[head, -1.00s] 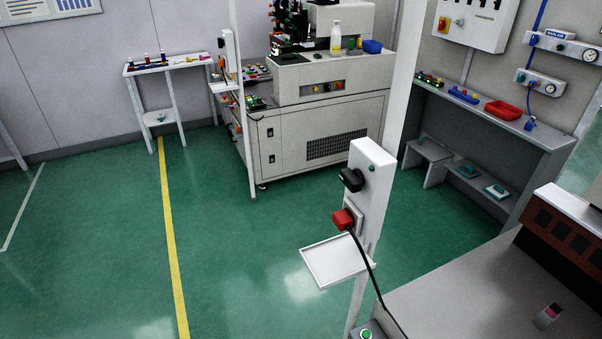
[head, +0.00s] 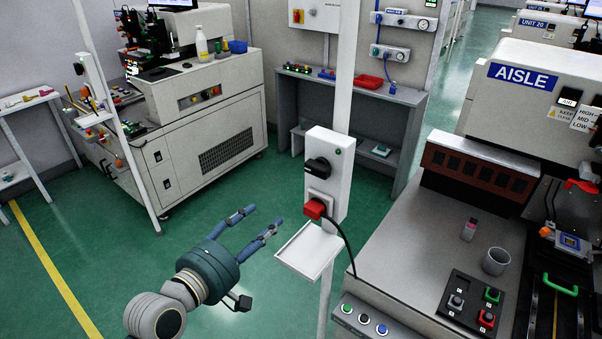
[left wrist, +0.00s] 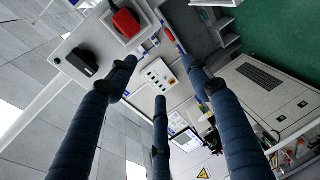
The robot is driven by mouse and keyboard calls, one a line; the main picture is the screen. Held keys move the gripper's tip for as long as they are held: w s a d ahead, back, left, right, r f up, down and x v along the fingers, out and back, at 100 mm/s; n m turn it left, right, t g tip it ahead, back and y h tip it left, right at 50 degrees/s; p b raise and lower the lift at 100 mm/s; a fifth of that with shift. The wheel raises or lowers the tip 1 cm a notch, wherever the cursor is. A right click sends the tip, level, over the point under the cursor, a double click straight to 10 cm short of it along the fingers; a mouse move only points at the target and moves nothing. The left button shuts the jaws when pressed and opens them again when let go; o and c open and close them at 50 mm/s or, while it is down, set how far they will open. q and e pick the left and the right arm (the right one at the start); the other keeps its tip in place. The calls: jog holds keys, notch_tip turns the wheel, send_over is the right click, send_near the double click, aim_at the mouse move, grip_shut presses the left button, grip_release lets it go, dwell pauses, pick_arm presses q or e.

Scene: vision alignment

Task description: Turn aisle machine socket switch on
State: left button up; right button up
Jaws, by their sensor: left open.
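The aisle machine (head: 535,110) stands at the right, with a blue AISLE sign. Left of its bench, a white socket box (head: 343,185) is fixed to a post. It carries a black rotary switch (head: 318,167), a small green lamp and a red plug (head: 315,208) with a black cable below the switch. My left gripper (head: 266,217) is open and empty, left of the box and lower in the picture, apart from it. In the left wrist view the black switch (left wrist: 82,62) and red plug (left wrist: 126,22) show beyond the spread fingers. The switch's setting is unclear.
A small white shelf (head: 310,248) juts from the post under the plug. The bench (head: 415,225) holds a grey cup (head: 496,261), a small bottle (head: 468,230) and button panels. Green floor is open left of the post.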

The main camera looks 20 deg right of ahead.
aim_at(314, 169)
pick_arm(q)
jog(key=s+d+r+h, duration=0.2)
jog(key=s+r, duration=0.1)
jog(key=r, duration=0.3)
jog(key=s+d+r+h, duration=0.1)
jog(key=s+d+r, duration=0.1)
jog(key=r, duration=0.3)
jog(key=shift+m+g, duration=0.3)
jog(key=p+x, duration=0.2)
jog(key=x, duration=0.6)
jog(key=shift+w+d+r, duration=0.15)
jog(key=shift+w+d, duration=0.05)
jog(key=shift+w, duration=0.15)
jog(key=shift+w+d, duration=0.45)
jog(key=shift+d, duration=0.1)
pick_arm(e)
jog(key=shift+d+r, duration=0.2)
jog(key=shift+r, duration=0.95)
pick_arm(q)
jog(key=c, duration=1.2)
